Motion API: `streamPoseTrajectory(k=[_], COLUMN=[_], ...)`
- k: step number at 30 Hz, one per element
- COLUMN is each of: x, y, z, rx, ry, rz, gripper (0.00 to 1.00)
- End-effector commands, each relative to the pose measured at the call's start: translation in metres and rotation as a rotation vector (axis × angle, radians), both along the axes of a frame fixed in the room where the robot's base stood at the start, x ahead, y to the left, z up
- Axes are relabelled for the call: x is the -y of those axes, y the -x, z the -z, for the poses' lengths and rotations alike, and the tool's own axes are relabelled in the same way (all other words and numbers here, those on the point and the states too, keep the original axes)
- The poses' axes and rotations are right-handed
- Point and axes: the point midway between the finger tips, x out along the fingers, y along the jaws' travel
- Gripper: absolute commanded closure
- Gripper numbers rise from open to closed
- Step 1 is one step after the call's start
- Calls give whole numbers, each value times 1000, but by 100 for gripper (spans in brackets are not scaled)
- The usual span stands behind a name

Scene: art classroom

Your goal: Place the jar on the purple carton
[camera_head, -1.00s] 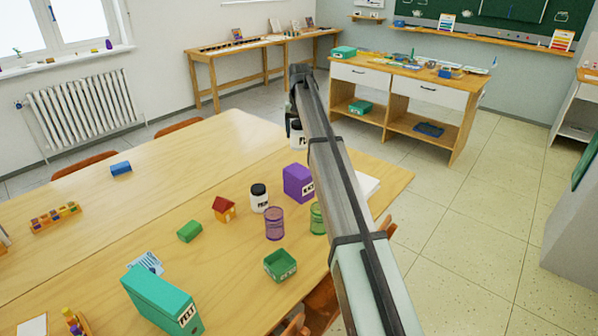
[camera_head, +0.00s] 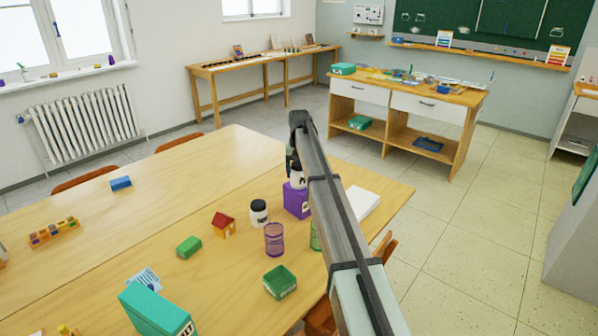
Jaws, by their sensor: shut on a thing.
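The purple carton (camera_head: 295,203) stands on the wooden table, partly hidden on its right by my arm. A white jar with a dark lid (camera_head: 297,178) is at my gripper (camera_head: 292,168), directly above the carton's top. My gripper is shut on this jar, and the fingers are mostly hidden behind the arm. The jar looks upright. I cannot tell whether its base touches the carton. A second, similar white jar with a black lid (camera_head: 259,212) stands on the table just left of the carton.
Near the carton are a purple mesh cup (camera_head: 274,239), a green mesh cup (camera_head: 315,236) partly behind my arm, a toy house (camera_head: 223,224), a green block (camera_head: 188,246), a green tray (camera_head: 280,285) and a white stack (camera_head: 362,203).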

Motion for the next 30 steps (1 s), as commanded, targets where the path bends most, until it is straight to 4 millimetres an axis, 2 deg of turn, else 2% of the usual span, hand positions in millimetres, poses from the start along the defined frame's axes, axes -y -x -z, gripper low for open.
streamPoseTrajectory(k=[11, 12, 20, 30], x=[0, 0, 0, 0], y=[0, 0, 0, 0], z=[3, 4, 3, -2], rx=[1, 0, 0, 1], ry=[0, 0, 0, 0], rz=[0, 0, 0, 0], gripper=[73, 28, 3, 3])
